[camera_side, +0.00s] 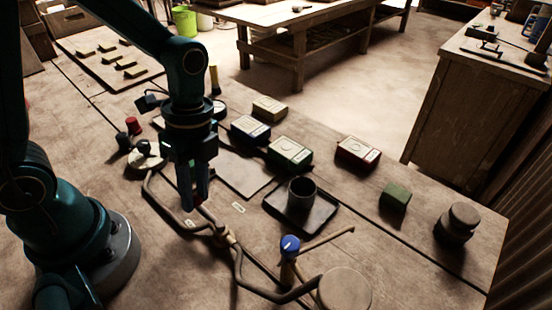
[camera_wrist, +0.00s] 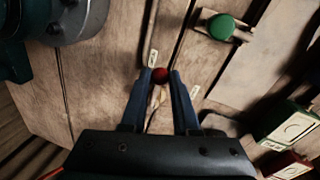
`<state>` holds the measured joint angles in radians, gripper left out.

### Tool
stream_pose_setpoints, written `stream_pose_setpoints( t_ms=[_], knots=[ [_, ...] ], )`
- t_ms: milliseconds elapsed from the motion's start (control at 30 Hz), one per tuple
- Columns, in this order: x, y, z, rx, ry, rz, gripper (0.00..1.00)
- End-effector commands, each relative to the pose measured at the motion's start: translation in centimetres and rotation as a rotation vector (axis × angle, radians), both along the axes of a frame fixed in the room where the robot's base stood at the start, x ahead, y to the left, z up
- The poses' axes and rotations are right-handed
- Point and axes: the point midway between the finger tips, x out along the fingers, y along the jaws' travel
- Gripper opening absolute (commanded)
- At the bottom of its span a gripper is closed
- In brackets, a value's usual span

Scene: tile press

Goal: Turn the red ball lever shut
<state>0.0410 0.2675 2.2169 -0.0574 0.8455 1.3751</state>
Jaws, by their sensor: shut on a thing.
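In the wrist view the red ball (camera_wrist: 160,75) of the lever sits between the two fingertips of my gripper (camera_wrist: 161,78), with a finger against each side. A pale lever arm (camera_wrist: 155,98) shows below the ball, between the fingers. In the side view my gripper (camera_side: 195,203) points down, low over the bench beside the pipework (camera_side: 205,229). The fingers hide most of the ball there. Two small pale labels lie on either side of the lever; one label (camera_wrist: 152,58) is left of the ball and the other label (camera_wrist: 195,92) is right of it.
A blue-topped valve (camera_side: 290,246) with a long handle stands right of my gripper. A dark cup (camera_side: 302,195) stands on a tray (camera_side: 274,212). A green knob (camera_wrist: 221,27) shows in the wrist view.

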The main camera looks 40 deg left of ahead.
Motion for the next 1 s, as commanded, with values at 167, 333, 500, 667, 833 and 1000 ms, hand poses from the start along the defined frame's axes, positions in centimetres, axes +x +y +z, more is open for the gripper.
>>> stream_pose_setpoints(
  t_ms=[167, 333, 500, 667, 833, 1000],
  knots=[
    [0.1, 0.0, 0.1, 0.0, -0.002, -0.001, 0.0],
    [0.2, 0.0, 0.1, 0.0, -0.002, -0.02, 0.0],
    [0.6, -0.1, 0.0, -0.001, -0.002, -0.085, 0.0],
    [1.3, -0.3, 0.0, -0.002, -0.001, -0.195, 0.0],
    [2.2, -0.6, 0.0, -0.002, -0.001, -0.348, 0.0],
    [3.1, -1.1, 0.0, -0.003, -0.001, -0.511, 0.0]
  ],
)
